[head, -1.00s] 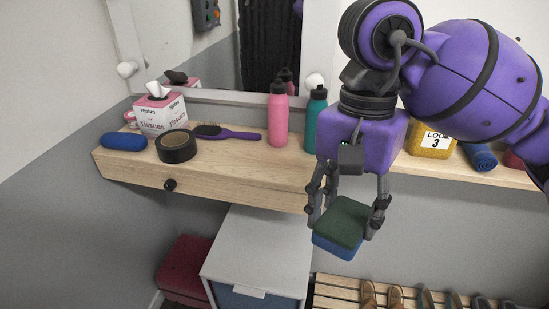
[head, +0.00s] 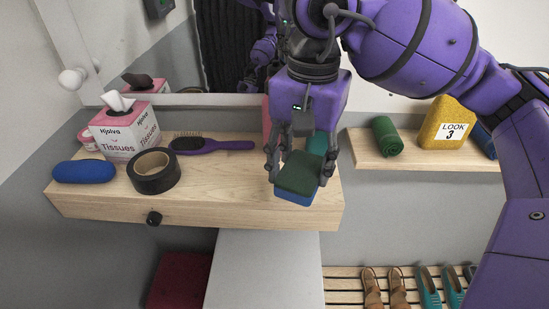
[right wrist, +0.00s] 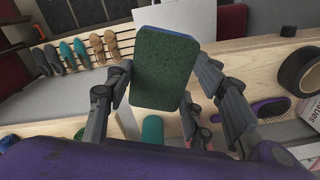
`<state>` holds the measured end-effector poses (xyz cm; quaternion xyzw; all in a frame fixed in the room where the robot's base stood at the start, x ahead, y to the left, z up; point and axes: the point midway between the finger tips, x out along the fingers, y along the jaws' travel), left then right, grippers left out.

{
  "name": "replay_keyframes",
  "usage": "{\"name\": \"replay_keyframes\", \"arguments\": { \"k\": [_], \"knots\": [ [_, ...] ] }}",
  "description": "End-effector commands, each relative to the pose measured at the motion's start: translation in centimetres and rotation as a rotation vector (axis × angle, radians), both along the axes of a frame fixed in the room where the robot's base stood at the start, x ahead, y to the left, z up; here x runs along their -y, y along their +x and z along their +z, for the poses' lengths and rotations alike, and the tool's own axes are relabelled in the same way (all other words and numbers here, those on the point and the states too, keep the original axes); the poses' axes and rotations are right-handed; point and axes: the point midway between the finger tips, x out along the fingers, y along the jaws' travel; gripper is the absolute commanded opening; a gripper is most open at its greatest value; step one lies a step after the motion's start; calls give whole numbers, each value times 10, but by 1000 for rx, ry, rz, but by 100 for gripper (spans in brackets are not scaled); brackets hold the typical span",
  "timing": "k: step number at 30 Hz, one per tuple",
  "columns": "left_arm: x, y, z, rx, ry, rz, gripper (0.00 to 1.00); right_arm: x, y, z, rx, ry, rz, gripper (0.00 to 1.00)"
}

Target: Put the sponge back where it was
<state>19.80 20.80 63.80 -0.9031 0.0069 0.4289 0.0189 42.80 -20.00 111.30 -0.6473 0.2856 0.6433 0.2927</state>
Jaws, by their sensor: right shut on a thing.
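The sponge (head: 298,174) has a dark green top and a blue underside. My right gripper (head: 299,170) is shut on it, with a finger on either side. In the head view it appears over the right front part of the wooden shelf (head: 240,214); I cannot tell whether it touches the wood. In the right wrist view the sponge (right wrist: 164,70) fills the space between the fingers, green face towards the camera. My left gripper is not in view.
On the shelf are a blue case (head: 84,172), a tissue box (head: 125,128), black tape (head: 154,171) and a purple hairbrush (head: 210,145). A pink bottle (head: 267,125) and a teal bottle (head: 318,143) stand partly hidden behind my gripper. A second shelf (head: 400,160) holds a green roll (head: 387,136) and yellow box (head: 446,122).

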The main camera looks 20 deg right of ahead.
Motion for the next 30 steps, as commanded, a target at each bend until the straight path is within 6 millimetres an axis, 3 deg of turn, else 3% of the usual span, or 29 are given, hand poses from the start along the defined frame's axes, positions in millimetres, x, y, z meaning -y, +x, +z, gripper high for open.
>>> {"name": "replay_keyframes", "arguments": {
  "k": [6, 12, 20, 27, 30],
  "knots": [
    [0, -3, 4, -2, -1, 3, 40, 27, 45, -27, -8, 0, -6, 29],
    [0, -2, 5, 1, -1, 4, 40, 41, 68, -62, -6, 0, -3, 29],
    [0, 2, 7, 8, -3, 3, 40, 46, 80, -77, -5, 0, -1, 29],
    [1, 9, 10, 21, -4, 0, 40, 49, 83, -109, -6, 0, 0, 29],
    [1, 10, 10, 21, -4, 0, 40, 49, 84, -112, -1, 0, 0, 29]
  ]
}}
